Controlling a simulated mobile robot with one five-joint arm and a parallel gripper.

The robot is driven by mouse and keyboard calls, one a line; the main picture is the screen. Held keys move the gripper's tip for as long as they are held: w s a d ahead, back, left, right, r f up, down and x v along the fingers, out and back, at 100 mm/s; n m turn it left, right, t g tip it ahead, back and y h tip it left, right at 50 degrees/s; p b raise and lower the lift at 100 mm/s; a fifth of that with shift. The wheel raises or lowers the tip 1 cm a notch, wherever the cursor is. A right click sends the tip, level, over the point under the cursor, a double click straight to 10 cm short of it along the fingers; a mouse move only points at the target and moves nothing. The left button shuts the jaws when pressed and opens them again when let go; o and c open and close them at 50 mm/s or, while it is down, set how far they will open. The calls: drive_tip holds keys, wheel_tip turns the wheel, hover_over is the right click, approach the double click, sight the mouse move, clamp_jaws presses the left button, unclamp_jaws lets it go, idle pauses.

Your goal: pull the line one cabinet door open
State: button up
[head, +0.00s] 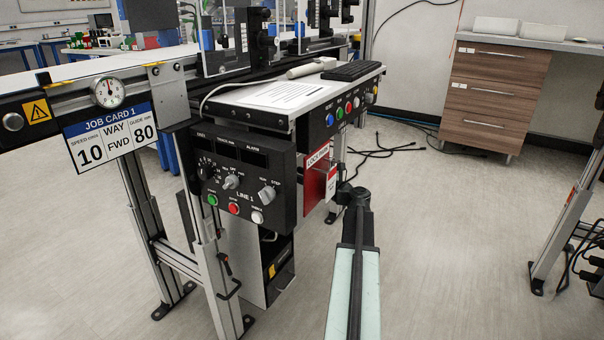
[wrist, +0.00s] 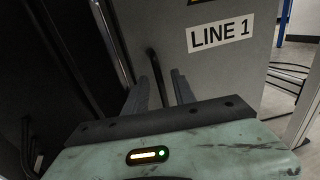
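In the wrist view the grey line one cabinet door (wrist: 225,75) carries a "LINE 1" label and fills the middle and right. Its black bar handle (wrist: 154,66) stands near the door's left side. My gripper (wrist: 160,88) is open, with its two dark fingers on either side of the lower handle; contact is not clear. In the head view the grey cabinet (head: 243,262) stands below the LINE 1 control panel (head: 245,180). My arm reaches toward it, and my gripper is hidden there. How far the door stands from its frame is not clear.
Conveyor frame legs (head: 212,265) stand left of the cabinet. A red lockout board (head: 318,178) hangs right of the control panel. Cables (head: 385,150) lie on the floor behind. Floor to the right of my arm is clear up to another metal stand (head: 565,215).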

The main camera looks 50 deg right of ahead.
clamp_jaws()
idle(1.3)
